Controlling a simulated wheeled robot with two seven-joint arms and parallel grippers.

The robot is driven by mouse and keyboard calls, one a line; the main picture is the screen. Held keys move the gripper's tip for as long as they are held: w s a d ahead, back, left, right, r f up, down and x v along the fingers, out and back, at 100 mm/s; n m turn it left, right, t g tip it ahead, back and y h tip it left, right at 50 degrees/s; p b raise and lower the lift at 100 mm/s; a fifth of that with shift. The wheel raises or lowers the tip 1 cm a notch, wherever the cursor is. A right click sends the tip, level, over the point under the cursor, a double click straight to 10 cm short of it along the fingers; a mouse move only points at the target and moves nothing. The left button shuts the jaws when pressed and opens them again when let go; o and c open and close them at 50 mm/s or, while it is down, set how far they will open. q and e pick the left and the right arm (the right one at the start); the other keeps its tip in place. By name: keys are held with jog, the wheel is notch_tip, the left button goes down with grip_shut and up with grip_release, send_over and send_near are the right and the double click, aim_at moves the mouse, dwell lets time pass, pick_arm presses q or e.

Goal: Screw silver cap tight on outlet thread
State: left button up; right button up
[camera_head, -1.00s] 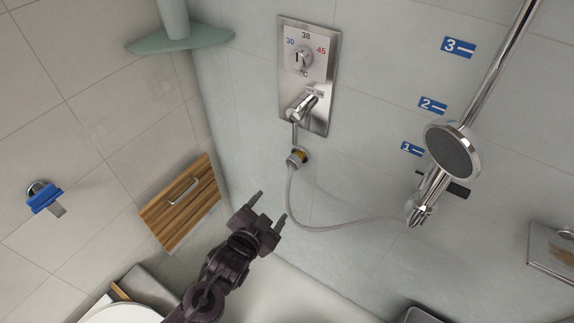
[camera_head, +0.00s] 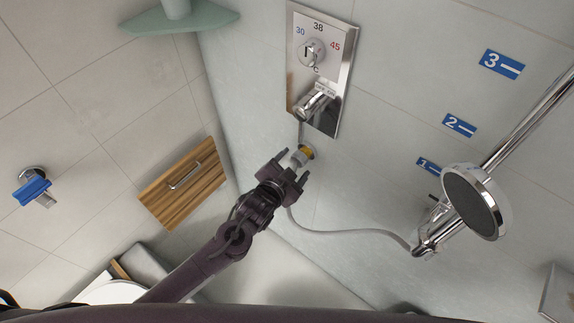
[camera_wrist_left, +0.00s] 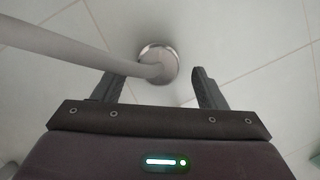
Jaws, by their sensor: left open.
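The silver cap (camera_head: 298,159) sits at the wall outlet below the shower plate, with brass-yellow thread (camera_head: 307,151) showing beside it. A grey hose (camera_head: 345,233) runs from there to the hand shower. My left gripper (camera_head: 294,164) is open, its fingers on either side of the cap. In the left wrist view a round chrome piece (camera_wrist_left: 158,62) lies ahead between the open fingers (camera_wrist_left: 155,88), and the hose (camera_wrist_left: 75,42) crosses from the upper left to it. I cannot tell if the fingers touch the cap. My right gripper is out of view.
The thermostat plate (camera_head: 345,75) with its knob and lever is just above the outlet. The hand shower (camera_head: 470,203) hangs on its rail at the right. A folded wooden seat (camera_head: 190,190) is on the left wall.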

pick_arm(q)
jog(key=x, duration=0.2)
jog(key=shift+w+d+f, duration=0.15)
jog(key=shift+w+d, duration=0.05)
jog(key=shift+w, duration=0.1)
jog(key=shift+a, duration=0.1)
jog(key=shift+s, duration=0.1)
jog(key=c, duration=1)
jog(key=shift+c, duration=0.7)
jog(key=shift+f+m+t+y, duration=0.1)
jog(key=shift+m+t+y, duration=0.2)
jog(key=shift+m, duration=0.5)
jog(key=shift+m+t, duration=0.3)
jog(key=shift+m, duration=0.2)
